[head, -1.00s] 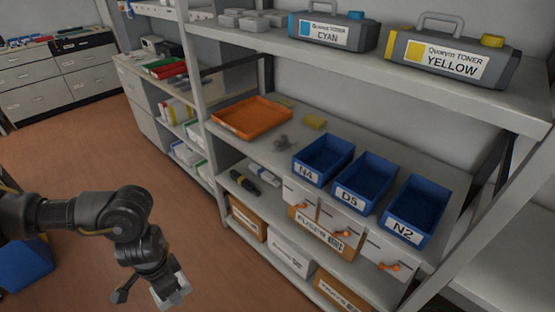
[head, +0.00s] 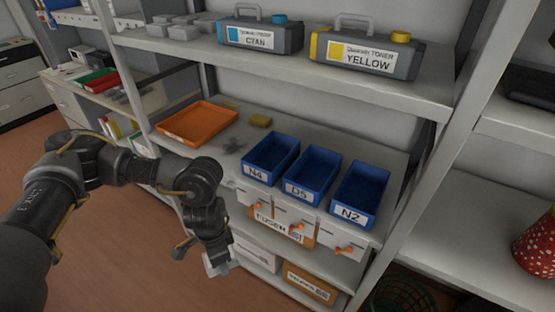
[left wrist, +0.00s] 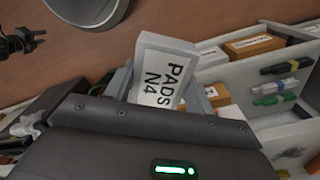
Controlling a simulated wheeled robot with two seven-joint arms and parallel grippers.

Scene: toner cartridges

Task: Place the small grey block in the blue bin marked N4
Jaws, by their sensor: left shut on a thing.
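The small grey block (left wrist: 168,60) carries a white label reading "PADS N4" in the left wrist view. My left gripper (left wrist: 160,92) is shut on it, with a finger on either side. In the head view my left gripper (head: 214,256) points down in front of the shelf unit, with the pale block (head: 219,266) at its tip. The blue bin marked N4 (head: 270,156) stands on the middle shelf, up and to the right of the gripper. It looks empty and is the leftmost of three blue bins. My right gripper is not clearly seen.
Blue bins D5 (head: 313,172) and N2 (head: 360,193) stand right of N4. Cyan (head: 261,35) and yellow (head: 366,55) toner cartridges stand on the shelf above. Boxes fill the lower shelf.

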